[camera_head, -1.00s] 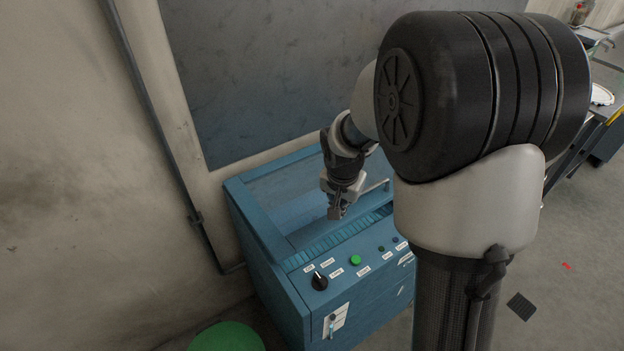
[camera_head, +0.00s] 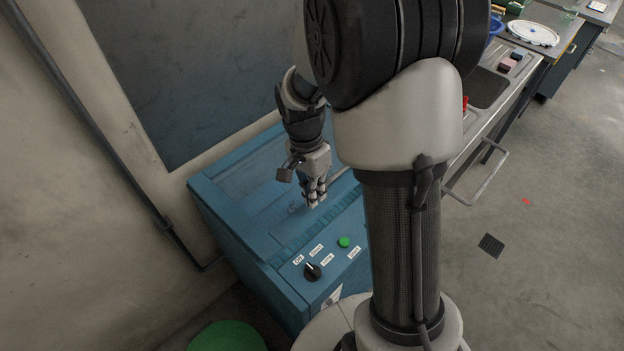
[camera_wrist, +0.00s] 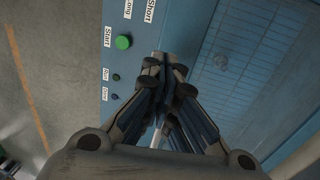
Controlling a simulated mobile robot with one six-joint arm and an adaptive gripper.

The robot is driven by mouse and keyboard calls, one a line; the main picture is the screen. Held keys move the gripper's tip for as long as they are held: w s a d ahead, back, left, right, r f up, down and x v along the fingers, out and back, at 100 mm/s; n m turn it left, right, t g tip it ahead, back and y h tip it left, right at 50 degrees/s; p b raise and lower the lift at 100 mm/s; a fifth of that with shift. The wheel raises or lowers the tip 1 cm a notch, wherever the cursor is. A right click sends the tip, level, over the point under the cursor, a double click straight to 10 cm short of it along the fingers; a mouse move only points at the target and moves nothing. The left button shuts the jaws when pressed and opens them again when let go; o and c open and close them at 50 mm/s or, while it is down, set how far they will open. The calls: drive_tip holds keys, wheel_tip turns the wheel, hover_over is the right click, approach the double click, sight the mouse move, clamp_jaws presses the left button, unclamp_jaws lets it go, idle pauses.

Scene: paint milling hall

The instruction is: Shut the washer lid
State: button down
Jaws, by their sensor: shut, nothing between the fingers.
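The washer is a blue box (camera_head: 217,208) against the wall. Its lid (camera_head: 246,176) is a pale, see-through-looking blue panel that appears to lie flat or nearly flat on top; I cannot tell whether it is fully down. A metal handle bar (camera_head: 341,173) shows partly to the right of my gripper. My gripper (camera_head: 316,203) is shut and empty, pointing down over the front part of the washer top, behind the control panel. In the wrist view my gripper (camera_wrist: 163,62) is over the blue top; contact is unclear. My arm hides the washer's right side.
A black knob (camera_head: 312,271) and a green button (camera_head: 344,242) sit on the washer's front panel. A sink counter (camera_head: 522,52) stands to the right, with a protruding rail (camera_head: 489,179). A green round object (camera_head: 226,337) is at the lower left. The floor at right is mostly clear.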

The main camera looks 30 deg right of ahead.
sight(318, 213)
drive_tip(key=shift+s+d+f+b, duration=0.1)
drive_tip(key=shift+s+f+b, duration=0.1)
drive_tip(key=shift+f, duration=0.8)
drive_tip(key=shift+s+f+b, duration=0.1)
drive_tip(key=shift+f+b, duration=0.1)
drive_tip(key=shift+f, duration=0.8)
drive_tip(key=shift+f, duration=0.1)
drive_tip(key=f+b, duration=0.1)
drive_tip(key=f, duration=0.1)
drive_tip(key=f+b, duration=0.2)
drive_tip(key=s+f+b, duration=0.1)
drive_tip(key=f, duration=0.1)
drive_tip(key=shift+d+f, duration=0.2)
drive_tip(key=shift+f, duration=0.15)
drive_tip(key=shift+s+f+b, duration=0.15)
drive_tip(key=shift+f+b, duration=0.1)
drive_tip(key=shift+b, duration=0.1)
drive_tip(key=shift+s, duration=0.2)
wheel_tip(318, 213, up, 15)
drive_tip(key=p, duration=0.6)
drive_tip(key=shift+w, duration=0.35)
drive_tip(key=shift+f, duration=0.1)
